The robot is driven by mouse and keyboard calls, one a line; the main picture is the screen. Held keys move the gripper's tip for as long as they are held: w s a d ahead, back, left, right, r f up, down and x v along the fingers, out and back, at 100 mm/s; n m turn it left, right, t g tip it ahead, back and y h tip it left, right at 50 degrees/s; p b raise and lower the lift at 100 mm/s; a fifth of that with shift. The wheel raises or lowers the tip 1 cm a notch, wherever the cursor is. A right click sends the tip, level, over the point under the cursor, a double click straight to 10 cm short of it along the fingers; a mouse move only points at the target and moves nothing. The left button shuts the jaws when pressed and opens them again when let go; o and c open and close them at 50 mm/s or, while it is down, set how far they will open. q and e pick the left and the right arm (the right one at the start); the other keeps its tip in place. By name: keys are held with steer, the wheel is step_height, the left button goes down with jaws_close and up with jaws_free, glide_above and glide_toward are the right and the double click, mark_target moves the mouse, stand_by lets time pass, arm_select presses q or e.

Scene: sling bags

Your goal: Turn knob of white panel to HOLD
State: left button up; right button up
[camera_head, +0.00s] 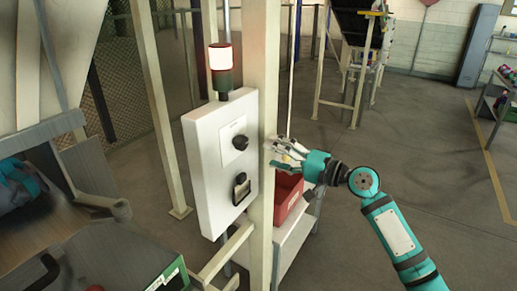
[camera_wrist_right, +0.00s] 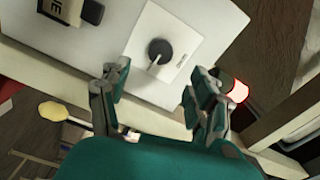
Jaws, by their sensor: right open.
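The white panel (camera_head: 208,150) is fixed to a cream post. Its upper black knob (camera_head: 240,142) sits on a pale square plate, and it also shows in the right wrist view (camera_wrist_right: 159,50). The plate's markings are too small to read. A lower black control (camera_head: 241,179) has a dark label plate. My right gripper (camera_head: 285,150) is open and empty, to the right of the panel and post in the head view. In the right wrist view its open fingers (camera_wrist_right: 157,88) point toward the panel, with the upper knob beyond the gap between them. My left gripper is out of view.
A lit red-and-white beacon (camera_head: 220,68) stands above the panel. The cream post (camera_head: 263,60) is close to my right gripper. A red bin (camera_head: 287,195) sits on a cart behind it. Open floor (camera_head: 440,160) lies to the right.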

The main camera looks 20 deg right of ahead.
steer(key=v, duration=0.2)
steer(key=shift+s+d, duration=0.2)
steer(key=shift+s, duration=0.1)
